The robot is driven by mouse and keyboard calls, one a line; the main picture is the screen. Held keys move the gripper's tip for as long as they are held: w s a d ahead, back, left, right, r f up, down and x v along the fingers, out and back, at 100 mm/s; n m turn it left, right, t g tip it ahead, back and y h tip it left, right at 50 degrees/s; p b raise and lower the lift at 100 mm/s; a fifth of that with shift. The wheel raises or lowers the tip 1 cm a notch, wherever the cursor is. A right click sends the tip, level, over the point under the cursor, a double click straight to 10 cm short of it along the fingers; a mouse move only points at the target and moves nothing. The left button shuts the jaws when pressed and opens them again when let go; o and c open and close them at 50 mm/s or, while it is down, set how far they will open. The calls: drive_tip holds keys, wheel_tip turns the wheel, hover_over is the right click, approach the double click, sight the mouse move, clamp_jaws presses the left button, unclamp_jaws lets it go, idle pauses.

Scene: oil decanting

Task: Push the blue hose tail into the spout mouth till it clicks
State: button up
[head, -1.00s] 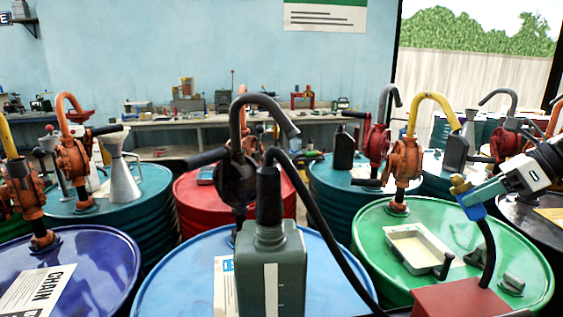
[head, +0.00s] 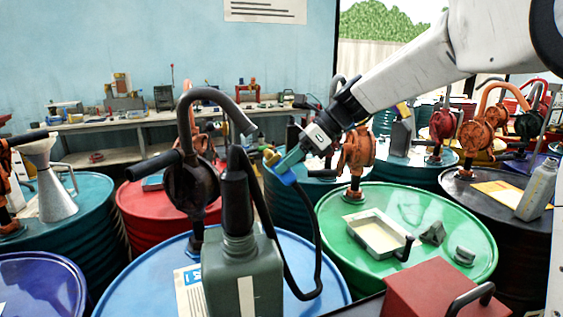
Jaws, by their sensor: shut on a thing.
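My gripper (head: 291,163) is shut on the blue hose tail (head: 284,175), which has a brass end (head: 270,157) pointing up and left. The black hose (head: 318,245) hangs from it in a loop over the blue drum. The dark pump (head: 193,187) on the blue drum has a grey curved spout; its mouth (head: 249,129) opens down to the right. The brass end is a little below and right of the mouth, apart from it in the picture. The depth between them is hard to judge.
A grey-green jug (head: 242,278) with a black neck (head: 235,190) stands in front of the pump. The blue drum (head: 333,290) is beneath. A green drum (head: 465,225) with a tray (head: 377,234) is right, a red box (head: 440,285) in front. Another pump (head: 357,150) stands behind my gripper.

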drive_tip(key=shift+w+a+r, duration=0.2)
drive_tip(key=shift+a+r, duration=0.4)
drive_tip(key=shift+r, duration=0.1)
drive_tip(key=shift+w+a+r, duration=0.2)
drive_tip(key=shift+a+r, duration=0.45)
drive_tip(key=shift+r, duration=0.1)
drive_tip(key=shift+w+a+r, duration=0.2)
drive_tip(key=shift+a+r, duration=0.4)
drive_tip(key=shift+r, duration=0.1)
drive_tip(key=shift+w+a+r, duration=0.1)
drive_tip(key=shift+a+r, duration=0.15)
drive_tip(key=shift+r, duration=0.25)
idle(1.1)
drive_tip(key=o, duration=1)
drive_tip(key=v, duration=0.8)
